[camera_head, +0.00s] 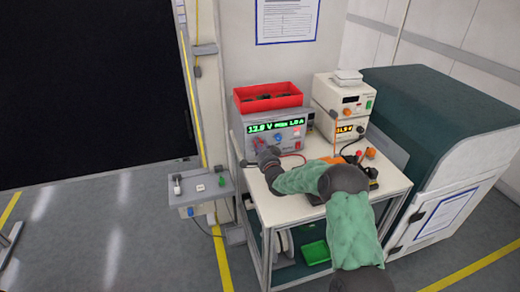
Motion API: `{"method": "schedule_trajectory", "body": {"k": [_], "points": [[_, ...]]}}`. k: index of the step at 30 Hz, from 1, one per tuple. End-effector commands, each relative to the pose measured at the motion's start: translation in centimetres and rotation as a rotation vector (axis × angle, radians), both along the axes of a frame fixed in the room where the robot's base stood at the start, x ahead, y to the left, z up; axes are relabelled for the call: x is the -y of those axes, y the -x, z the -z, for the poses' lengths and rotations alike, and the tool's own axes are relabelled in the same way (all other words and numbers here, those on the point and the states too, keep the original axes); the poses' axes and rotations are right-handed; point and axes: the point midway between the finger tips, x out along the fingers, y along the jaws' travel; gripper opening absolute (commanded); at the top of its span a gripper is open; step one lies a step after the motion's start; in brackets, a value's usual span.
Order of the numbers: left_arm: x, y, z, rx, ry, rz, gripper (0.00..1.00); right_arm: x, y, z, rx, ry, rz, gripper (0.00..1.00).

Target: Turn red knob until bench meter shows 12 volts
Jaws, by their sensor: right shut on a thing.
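The bench meter (287,142) is a grey box on the white trolley top, its front panel facing me. Its green display (276,125) is lit and reads about 12 or 13 V; the digits are too small to be sure. The red knob (258,142) is at the left of the panel, partly hidden by my right gripper (267,155). My right arm, in a green sleeve, reaches in from the lower right, and the gripper is shut on the red knob. My left gripper is not in view.
A red bin (268,98) sits on the meter. A cream instrument (343,105) stands to its right. Small orange-and-black items lie by my forearm. A green cabinet (430,110) stands close on the right. A small wall shelf (200,187) is at the left.

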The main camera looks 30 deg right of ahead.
Motion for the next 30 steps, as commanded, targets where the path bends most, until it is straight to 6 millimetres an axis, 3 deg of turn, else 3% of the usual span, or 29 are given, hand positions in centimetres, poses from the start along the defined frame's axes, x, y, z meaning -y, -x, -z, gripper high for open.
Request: {"method": "schedule_trajectory", "body": {"k": [1, 15, 16, 18, 30], "points": [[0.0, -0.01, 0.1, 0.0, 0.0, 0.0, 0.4, 0.44, -0.07, -0.77, 0.016, -0.002, 0.008, 0.04], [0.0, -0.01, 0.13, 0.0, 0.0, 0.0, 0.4, 0.53, -0.07, -0.89, 0.02, -0.011, 0.008, 0.04], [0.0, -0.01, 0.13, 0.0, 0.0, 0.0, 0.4, 0.53, -0.07, -0.89, 0.02, -0.011, 0.008, 0.45], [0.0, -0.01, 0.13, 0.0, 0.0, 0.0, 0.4, 0.51, -0.08, -0.86, 0.019, -0.011, 0.009, 0.6], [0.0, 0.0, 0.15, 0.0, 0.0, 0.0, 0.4, 0.07, 0.43, -0.21, 0.007, -0.015, 0.003, 0.6]]}}
